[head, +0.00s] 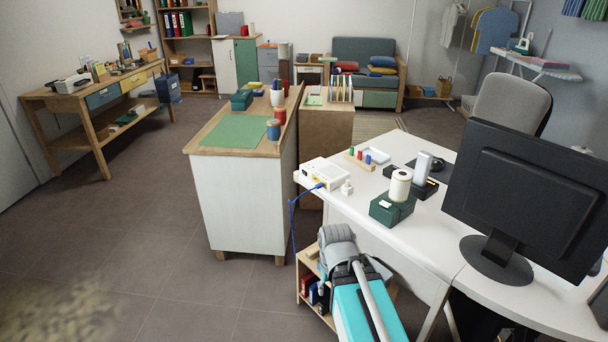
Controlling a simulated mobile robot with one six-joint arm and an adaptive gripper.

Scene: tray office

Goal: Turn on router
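The router looks to be the white box (322,174) near the left end of the white desk. Its near side has a yellowish patch with a blue cable (306,190) plugged in beside it. The cable hangs over the desk edge to the floor side. A switch or lit lamp on the router is too small to make out. My arm shows at the bottom, its grey joint below and in front of the desk edge, apart from the router. My gripper's fingers do not show.
A small white item (347,188) stands right of the router. A green box (391,210) with a white roll (400,185), a pen block (360,160) and a monitor (528,190) share the desk (400,240). A low shelf (305,275) stands beside my arm. Floor at left is clear.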

